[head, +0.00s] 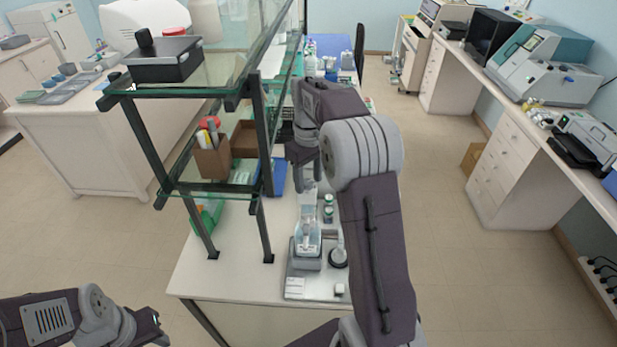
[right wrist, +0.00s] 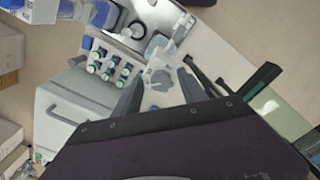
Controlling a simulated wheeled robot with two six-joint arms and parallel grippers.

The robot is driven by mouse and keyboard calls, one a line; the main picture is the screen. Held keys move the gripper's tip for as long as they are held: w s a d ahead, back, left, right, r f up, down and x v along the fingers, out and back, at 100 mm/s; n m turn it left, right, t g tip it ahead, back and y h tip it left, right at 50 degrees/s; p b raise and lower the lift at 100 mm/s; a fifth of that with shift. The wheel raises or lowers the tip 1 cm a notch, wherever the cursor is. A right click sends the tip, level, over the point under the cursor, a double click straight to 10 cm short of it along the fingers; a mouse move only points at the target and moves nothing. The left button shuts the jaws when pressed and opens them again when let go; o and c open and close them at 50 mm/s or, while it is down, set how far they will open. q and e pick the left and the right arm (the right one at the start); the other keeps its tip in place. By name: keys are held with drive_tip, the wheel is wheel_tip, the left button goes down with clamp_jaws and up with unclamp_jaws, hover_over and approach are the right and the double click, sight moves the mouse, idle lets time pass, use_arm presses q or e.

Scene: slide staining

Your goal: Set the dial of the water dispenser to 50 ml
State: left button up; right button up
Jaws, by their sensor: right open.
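What looks like the water dispenser (head: 307,252), a clear bottle-like vessel on a grey base, stands on the bench near its front end. Its dial and setting are too small to make out. My right gripper (head: 308,184) points down above the bench, behind the dispenser and apart from it. In the right wrist view my right gripper (right wrist: 163,92) has its two fingers spread, with a whitish-grey item below and between them; I cannot tell what that item is. My left gripper (head: 156,334) is at the lower left, away from the bench, and its jaws are unclear.
A pale metal tray (head: 296,288) lies under the dispenser. Small capped bottles (right wrist: 107,64) stand in a group near my right gripper.

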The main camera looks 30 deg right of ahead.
drive_tip(key=shift+w+a, duration=0.1)
drive_tip(key=shift+w, duration=0.05)
clamp_jaws()
drive_tip(key=shift+m, duration=0.3)
drive_tip(key=m+p, duration=0.2)
drive_tip(key=shift+r+m, duration=0.1)
drive_tip(key=shift+m, duration=0.3)
drive_tip(key=m+p, duration=0.2)
drive_tip(key=m, duration=0.3)
drive_tip(key=shift+m, duration=0.3)
unclamp_jaws()
